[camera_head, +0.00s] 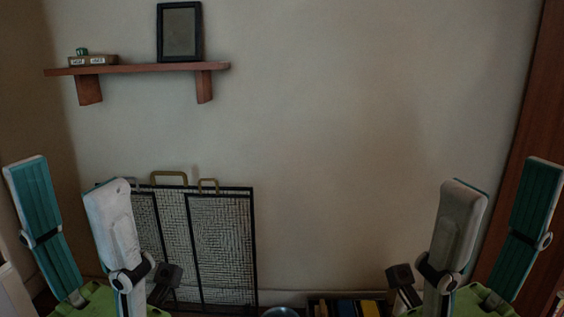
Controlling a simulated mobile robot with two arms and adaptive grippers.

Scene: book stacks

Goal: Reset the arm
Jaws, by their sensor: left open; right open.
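My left gripper (66,172) is at the lower left, with its two long fingers pointing up and spread apart. The inner face of one finger is teal, and the outer face of the other is white. My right gripper (505,173) is at the lower right in a mirrored pose, also spread apart. Both grippers are empty. The bottom edge of the view cuts off their green bases, and the rest of both arms is out of view.
A wooden wall shelf (140,68) holds a black picture frame (181,32) and a small book stack (93,61). Black-framed mesh panels (222,245) stand by the wall behind my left gripper. Several books (345,307) show at the bottom.

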